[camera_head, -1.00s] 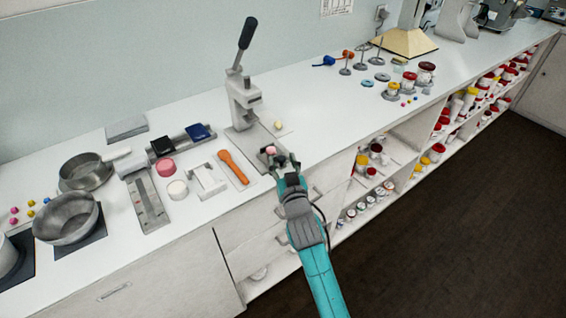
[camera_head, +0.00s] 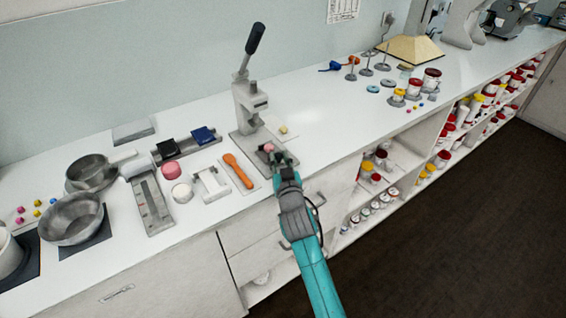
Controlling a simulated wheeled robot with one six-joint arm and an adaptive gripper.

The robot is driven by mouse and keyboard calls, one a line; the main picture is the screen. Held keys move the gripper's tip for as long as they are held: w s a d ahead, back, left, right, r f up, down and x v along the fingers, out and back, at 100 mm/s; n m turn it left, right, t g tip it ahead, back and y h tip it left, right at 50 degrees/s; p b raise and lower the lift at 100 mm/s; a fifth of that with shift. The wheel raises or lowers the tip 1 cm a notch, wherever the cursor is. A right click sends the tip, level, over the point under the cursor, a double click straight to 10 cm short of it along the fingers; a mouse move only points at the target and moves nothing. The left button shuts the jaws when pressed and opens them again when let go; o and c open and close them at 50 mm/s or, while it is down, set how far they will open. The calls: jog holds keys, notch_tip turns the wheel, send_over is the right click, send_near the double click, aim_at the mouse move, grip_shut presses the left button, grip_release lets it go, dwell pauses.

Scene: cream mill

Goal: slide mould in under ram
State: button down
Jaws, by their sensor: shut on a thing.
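The press stands upright on the counter, with a grey body (camera_head: 250,100), a black-handled lever (camera_head: 255,38) raised, and a flat base plate (camera_head: 243,141). The ram (camera_head: 258,102) is above that plate. My gripper (camera_head: 276,156) is shut on the mould, at the front edge of the base plate. The mould is mostly hidden by the fingers; a small pink piece (camera_head: 268,147) shows at its top, in front of the ram. I cannot tell whether the mould touches the plate.
A pale yellowish piece (camera_head: 284,130) lies right of the press. Small stands and jars (camera_head: 414,88) are at the back right. Open counter lies right of the press.

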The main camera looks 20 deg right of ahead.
jog(key=c, duration=1)
grip_release()
jog(key=shift+o, duration=0.2)
jog(key=shift+s, duration=0.1)
jog(key=s, duration=1.1)
jog(key=shift+s+a, duration=0.4)
jog(key=shift+a, duration=0.05)
